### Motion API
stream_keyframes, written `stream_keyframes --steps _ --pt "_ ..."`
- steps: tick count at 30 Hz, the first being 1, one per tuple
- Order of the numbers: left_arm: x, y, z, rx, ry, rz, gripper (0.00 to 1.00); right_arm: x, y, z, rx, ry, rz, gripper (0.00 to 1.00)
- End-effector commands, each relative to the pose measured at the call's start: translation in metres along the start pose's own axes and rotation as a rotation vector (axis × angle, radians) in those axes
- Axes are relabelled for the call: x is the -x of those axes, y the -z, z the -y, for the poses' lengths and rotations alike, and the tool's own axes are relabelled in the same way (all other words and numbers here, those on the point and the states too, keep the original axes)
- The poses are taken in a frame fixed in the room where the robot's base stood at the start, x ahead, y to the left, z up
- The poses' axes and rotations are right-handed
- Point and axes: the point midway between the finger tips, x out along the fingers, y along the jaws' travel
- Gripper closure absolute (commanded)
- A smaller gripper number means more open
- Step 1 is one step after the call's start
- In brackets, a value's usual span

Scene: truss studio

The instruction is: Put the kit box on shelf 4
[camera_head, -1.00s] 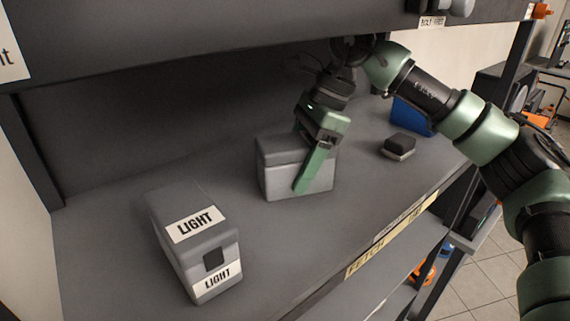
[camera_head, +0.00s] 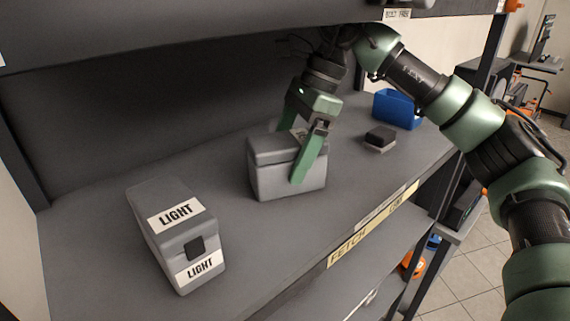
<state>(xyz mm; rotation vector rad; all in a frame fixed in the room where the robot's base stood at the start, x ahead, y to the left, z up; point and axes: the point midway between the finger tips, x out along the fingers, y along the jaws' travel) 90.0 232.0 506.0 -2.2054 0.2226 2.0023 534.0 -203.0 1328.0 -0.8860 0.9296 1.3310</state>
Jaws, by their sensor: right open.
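My right gripper (camera_head: 292,160) is open at the box's right part. One green finger hangs in front of its near face and the other is partly hidden behind its top. I cannot tell whether the fingers touch it. Another grey box (camera_head: 180,238) with LIGHT labels stands nearer, at the left. My left gripper is not in view.
A blue bin (camera_head: 397,109) and a small dark block (camera_head: 380,138) lie to the right on the same shelf. An upper shelf (camera_head: 200,25) hangs close above my right arm. A yellow FETCH label (camera_head: 348,252) marks the front edge. A lower shelf shows below.

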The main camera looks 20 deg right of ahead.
Motion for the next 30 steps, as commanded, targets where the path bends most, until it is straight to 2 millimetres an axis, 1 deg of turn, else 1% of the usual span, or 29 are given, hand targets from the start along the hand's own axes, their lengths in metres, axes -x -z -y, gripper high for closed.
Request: stream_keyframes --steps 1,3,6,12,15,18,21,30 --pt "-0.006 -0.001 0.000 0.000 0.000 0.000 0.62 0.009 -0.001 0.000 0.003 0.005 0.004 0.12" --pt "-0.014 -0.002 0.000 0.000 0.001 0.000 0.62 0.012 0.020 0.001 -0.006 0.002 0.003 0.12" --pt "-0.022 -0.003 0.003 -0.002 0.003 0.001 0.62 0.022 0.043 0.000 -0.004 0.003 0.004 0.12" --pt "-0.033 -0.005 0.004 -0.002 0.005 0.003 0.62 0.041 0.083 0.000 -0.002 0.001 0.004 0.12" --pt "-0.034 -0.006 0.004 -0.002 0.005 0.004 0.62 0.048 0.096 0.000 -0.002 0.001 0.002 0.12" --pt "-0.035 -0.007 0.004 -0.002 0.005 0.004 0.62 0.052 0.105 0.000 0.000 0.001 0.001 0.12" --pt "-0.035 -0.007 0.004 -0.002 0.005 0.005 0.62 0.054 0.110 0.000 0.001 0.001 0.002 0.12" --pt "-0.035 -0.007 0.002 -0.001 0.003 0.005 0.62 0.055 0.111 0.000 0.002 0.000 0.001 0.12"
